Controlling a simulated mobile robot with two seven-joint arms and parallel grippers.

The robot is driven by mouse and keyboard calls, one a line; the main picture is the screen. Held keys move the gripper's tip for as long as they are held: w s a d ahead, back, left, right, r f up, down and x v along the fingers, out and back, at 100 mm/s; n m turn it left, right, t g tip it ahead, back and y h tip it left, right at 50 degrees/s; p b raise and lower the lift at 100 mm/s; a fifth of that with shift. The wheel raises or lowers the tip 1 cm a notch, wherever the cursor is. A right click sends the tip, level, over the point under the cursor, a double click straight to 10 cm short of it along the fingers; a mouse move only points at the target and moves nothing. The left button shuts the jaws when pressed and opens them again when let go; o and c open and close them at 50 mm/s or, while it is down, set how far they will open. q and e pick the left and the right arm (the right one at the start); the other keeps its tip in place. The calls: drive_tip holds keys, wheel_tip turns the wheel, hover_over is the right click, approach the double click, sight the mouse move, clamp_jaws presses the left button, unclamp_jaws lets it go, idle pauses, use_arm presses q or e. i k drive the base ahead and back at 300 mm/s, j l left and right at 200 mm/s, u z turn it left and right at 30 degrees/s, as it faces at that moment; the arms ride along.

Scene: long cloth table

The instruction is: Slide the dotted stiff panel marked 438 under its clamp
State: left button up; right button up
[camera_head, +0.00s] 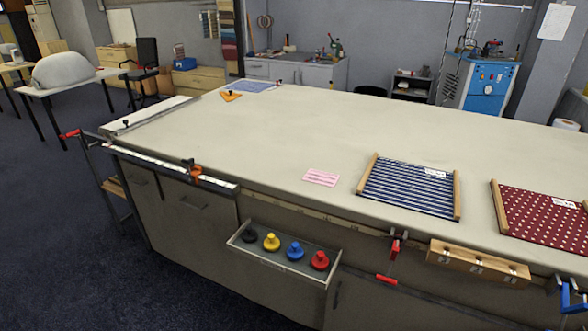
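A dark red panel with white dots (545,216) lies flat at the right of the table, between two wooden end bars. Its white label (566,203) is too small to read, and its right side is near the picture edge. A blue clamp (572,299) sits at the table's front edge, in front of this panel and apart from it. A red clamp (393,259) is on the front edge farther left. Which clamp belongs to the dotted panel I cannot tell. Neither of my grippers is in view.
A navy striped panel (411,187) lies left of the dotted one. A wooden block (478,264) sits on the front edge. A pink piece (321,177) lies on the table (260,140). A tray (283,262) with coloured knobs juts from the front. The table's middle is clear.

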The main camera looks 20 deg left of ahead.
sight(550, 222)
drive_tip(key=i+j+u, duration=0.2)
drive_tip(key=j, duration=0.2)
drive_tip(key=l+z, duration=0.1)
drive_tip(key=l, duration=0.4)
drive_tip(key=i+l+z, duration=0.15)
drive_tip(key=l, duration=0.35)
drive_tip(key=i+l+z, duration=0.1)
drive_tip(key=l, duration=0.4)
drive_tip(key=i+l+z, duration=0.1)
drive_tip(key=l, duration=0.35)
